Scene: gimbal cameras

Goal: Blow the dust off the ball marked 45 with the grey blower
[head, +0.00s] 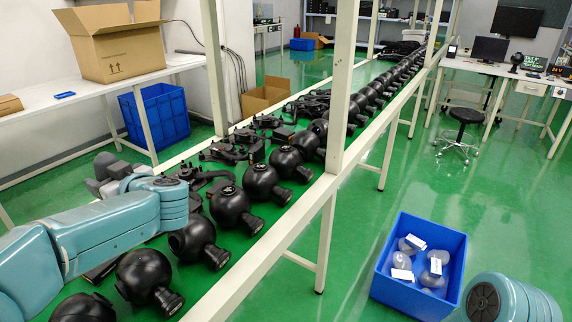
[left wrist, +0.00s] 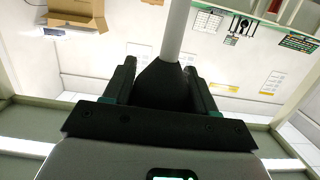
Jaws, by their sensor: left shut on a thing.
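Black ball-shaped cameras stand in a long row on the rack, among them a near ball (head: 148,278), a second ball (head: 195,240) and a third ball (head: 232,206). No number 45 and no dust can be made out. My left gripper (head: 104,168) is at the rack's left side, partly hidden behind my teal forearm. In the left wrist view its fingers (left wrist: 163,85) are shut on a dark tapered piece with a grey tube, which looks like the grey blower (left wrist: 175,35). My right gripper is out of view.
Pale upright posts (head: 341,90) and a rail (head: 262,250) edge the rack on the right. A blue crate (head: 447,290) with clear domes stands on the green floor. An open cardboard box (head: 125,55) sits on the left table above a blue bin (head: 160,112).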

